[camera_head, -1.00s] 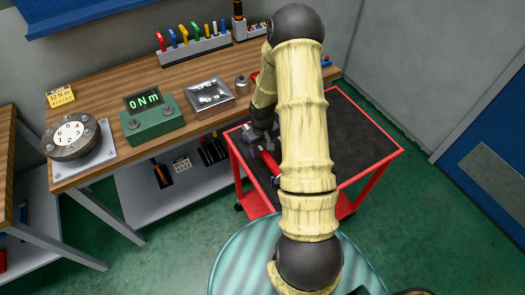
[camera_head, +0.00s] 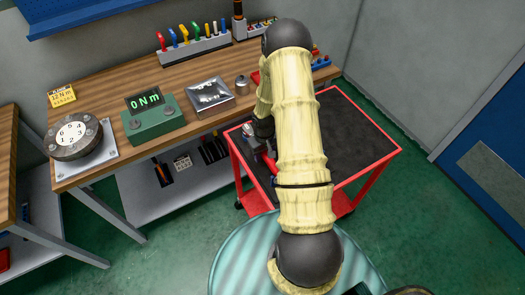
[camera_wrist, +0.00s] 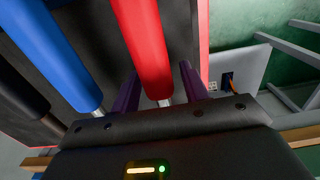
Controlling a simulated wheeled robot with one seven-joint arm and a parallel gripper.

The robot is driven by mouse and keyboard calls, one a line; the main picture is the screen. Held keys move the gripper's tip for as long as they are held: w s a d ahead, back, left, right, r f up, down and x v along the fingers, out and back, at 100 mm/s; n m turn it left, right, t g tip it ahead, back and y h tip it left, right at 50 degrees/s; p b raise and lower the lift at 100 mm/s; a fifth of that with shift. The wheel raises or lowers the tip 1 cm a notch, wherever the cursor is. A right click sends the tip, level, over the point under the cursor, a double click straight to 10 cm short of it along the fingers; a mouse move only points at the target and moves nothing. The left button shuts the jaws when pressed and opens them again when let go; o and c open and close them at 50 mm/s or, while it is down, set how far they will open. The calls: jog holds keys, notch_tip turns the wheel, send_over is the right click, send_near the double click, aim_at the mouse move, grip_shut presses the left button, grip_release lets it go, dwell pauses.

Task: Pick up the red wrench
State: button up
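The red wrench shows in the wrist view as a thick red handle (camera_wrist: 145,45) with a short silver shaft at its lower end. My gripper (camera_wrist: 157,72) has its two purple fingers apart, one on each side of this handle. I cannot tell whether either finger touches it. In the head view a small red part of the wrench (camera_head: 271,163) shows on the cart beside my arm; the arm hides most of it. The fingertips are hidden there.
A blue-handled tool (camera_wrist: 55,50) lies left of the red one on the dark cart top. The red-framed cart (camera_head: 372,182) stands against the wooden bench (camera_head: 95,95). The bench carries a green torque display (camera_head: 152,122) reading 0 Nm. The cart's right side is clear.

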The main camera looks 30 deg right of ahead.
grip_shut()
jog(key=shift+w+r, duration=0.1)
jog(key=shift+r, duration=0.05)
jog(key=shift+r, duration=0.2)
notch_tip(320, 180, up, 9)
jog(key=shift+r+b, duration=0.15)
jog(key=shift+b, duration=0.75)
